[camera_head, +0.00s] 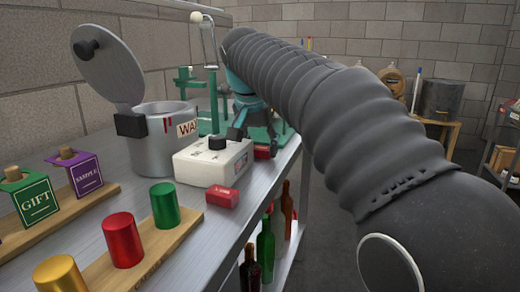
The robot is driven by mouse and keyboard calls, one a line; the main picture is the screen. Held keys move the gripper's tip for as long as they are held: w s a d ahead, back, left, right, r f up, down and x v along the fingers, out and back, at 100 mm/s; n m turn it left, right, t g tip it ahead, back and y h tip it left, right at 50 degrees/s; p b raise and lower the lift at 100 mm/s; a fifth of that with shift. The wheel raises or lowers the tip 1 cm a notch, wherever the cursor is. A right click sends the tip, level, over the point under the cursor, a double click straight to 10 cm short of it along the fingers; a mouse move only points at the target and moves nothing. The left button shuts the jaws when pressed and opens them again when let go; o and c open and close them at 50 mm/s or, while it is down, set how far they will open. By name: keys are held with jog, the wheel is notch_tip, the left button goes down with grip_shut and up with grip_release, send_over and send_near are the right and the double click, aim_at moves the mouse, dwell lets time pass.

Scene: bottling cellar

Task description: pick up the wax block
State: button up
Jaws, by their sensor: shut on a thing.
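My gripper (256,138), dark with a teal wrist part above it, points down over the far right part of the bench. It is shut on a red block (263,153), which looks like a wax block and shows only partly beneath the fingers. I cannot tell whether this block touches the bench. Another red wax block (222,196) with a small pale label lies on the bench, nearer, in front of the white control box.
A steel pot (160,142) with a raised lid (108,65) stands beside the white control box (213,162). A green frame (205,120) is close to my gripper. Coloured capsules (123,240) stand in front on a wooden strip. Bottles (266,240) stand below the bench edge.

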notch_tip(320, 180, up, 5)
jog(key=shift+d+f+p, duration=0.1)
jog(key=shift+p, duration=0.65)
jog(key=s+d+r+p, duration=0.1)
jog(key=d+r, duration=0.5)
jog(key=d, duration=0.5)
jog(key=shift+s+d, duration=0.2)
